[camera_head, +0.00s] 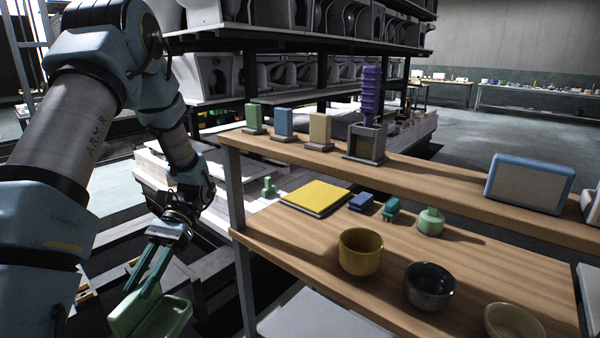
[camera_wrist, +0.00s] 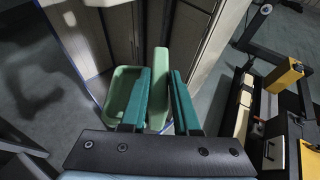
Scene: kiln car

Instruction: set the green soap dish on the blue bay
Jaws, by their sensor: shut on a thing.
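The green soap dish (camera_head: 172,318) is held at the lower left of the head view, off the left end of the shelf unit. In the wrist view the soap dish (camera_wrist: 122,88) shows as a shallow tray with an upright wall. My gripper (camera_head: 146,284) is shut on that wall; the wrist view shows its teal fingers (camera_wrist: 160,100) on either side of it. I cannot identify a blue bay for certain. A blue upright block (camera_head: 283,122) stands on the upper shelf between a green block (camera_head: 254,118) and a tan block (camera_head: 320,130).
A wooden shelf unit (camera_head: 290,255) holds a yellow pad (camera_head: 316,194), a mustard pot (camera_head: 360,252), a dark bowl (camera_head: 429,287) and small blue, teal and green items. A purple piece in a grey holder (camera_head: 365,143) and a blue-framed panel (camera_head: 528,182) stand on its upper shelf.

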